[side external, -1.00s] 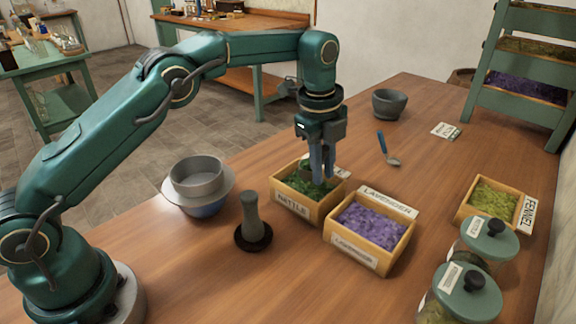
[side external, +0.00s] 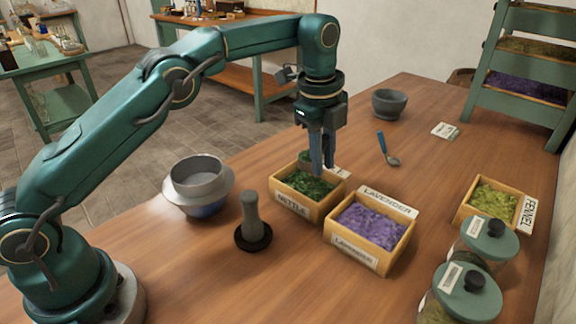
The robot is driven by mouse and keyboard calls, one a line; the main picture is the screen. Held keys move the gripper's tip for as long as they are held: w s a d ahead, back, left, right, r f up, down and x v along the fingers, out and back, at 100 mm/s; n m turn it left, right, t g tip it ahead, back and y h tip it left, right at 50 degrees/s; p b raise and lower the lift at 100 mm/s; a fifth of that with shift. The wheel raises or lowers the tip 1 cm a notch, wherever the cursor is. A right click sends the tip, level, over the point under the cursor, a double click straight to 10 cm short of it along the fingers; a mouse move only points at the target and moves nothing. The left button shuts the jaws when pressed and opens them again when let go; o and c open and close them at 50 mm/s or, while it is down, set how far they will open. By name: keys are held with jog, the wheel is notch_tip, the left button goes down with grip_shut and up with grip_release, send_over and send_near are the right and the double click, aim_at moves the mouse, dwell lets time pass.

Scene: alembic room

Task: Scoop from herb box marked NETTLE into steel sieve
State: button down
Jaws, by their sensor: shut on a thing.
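The herb box marked NETTLE (side external: 304,211) stands mid-table, filled with dark green herb. My gripper (side external: 322,172) points down over the back of this box, its fingers close together. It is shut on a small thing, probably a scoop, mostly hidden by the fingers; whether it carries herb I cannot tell. The steel sieve (side external: 197,187), grey with a wide rim, sits on a bluish bowl (side external: 205,211) to the left of the box.
A lavender box (side external: 358,254) stands close to the right of the nettle box. A dark pestle-like object (side external: 250,213) stands between sieve and box.

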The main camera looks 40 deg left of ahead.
jog(key=s+a+r+n+t+h, duration=0.1)
jog(key=s+a+r+n+h, duration=0.1)
jog(key=s+a+n+h, duration=0.2)
jog(key=s+a+r+n+t+h, duration=0.2)
jog(key=s+a+n+h, duration=0.3)
jog(key=s+a, duration=0.5)
jog(key=a+r+h, duration=0.1)
jog(key=a+h, duration=0.1)
jog(key=a, duration=0.1)
jog(key=shift+a+r+n+t, duration=0.15)
jog(key=shift+a+n+t, duration=0.15)
jog(key=shift+a, duration=0.1)
dwell(0.6)
jog(key=shift+r, duration=0.1)
dwell(1.0)
